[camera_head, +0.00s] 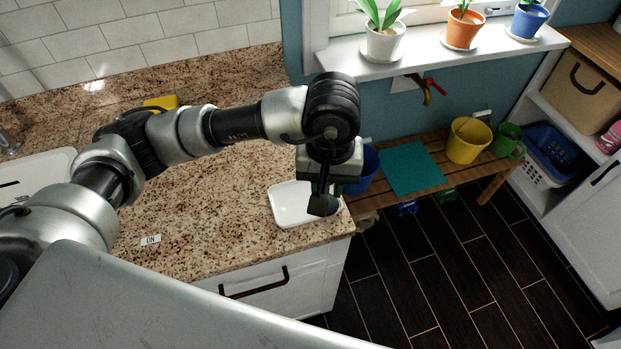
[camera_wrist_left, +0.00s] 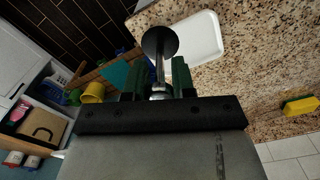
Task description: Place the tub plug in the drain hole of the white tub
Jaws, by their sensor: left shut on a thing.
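My left gripper (camera_head: 323,182) is shut on the tub plug (camera_head: 322,205), a dark round disc on a metal stem. In the left wrist view the plug (camera_wrist_left: 160,41) points away from the green-padded fingers of the gripper (camera_wrist_left: 157,80). The plug is over or just above the right part of a shallow white tray (camera_head: 292,208); I cannot tell whether they touch. The tray also shows in the left wrist view (camera_wrist_left: 205,40). A white basin edge (camera_head: 40,163) at the far left may be the white tub; my arm partly covers it, and no drain hole shows. My right gripper is not in view.
The speckled counter (camera_head: 215,215) is mostly clear between basin and tray. A yellow sponge (camera_head: 160,103) lies at the back behind my arm, and a faucet (camera_head: 8,140) stands far left. A wooden bench (camera_head: 445,170) with buckets is to the right.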

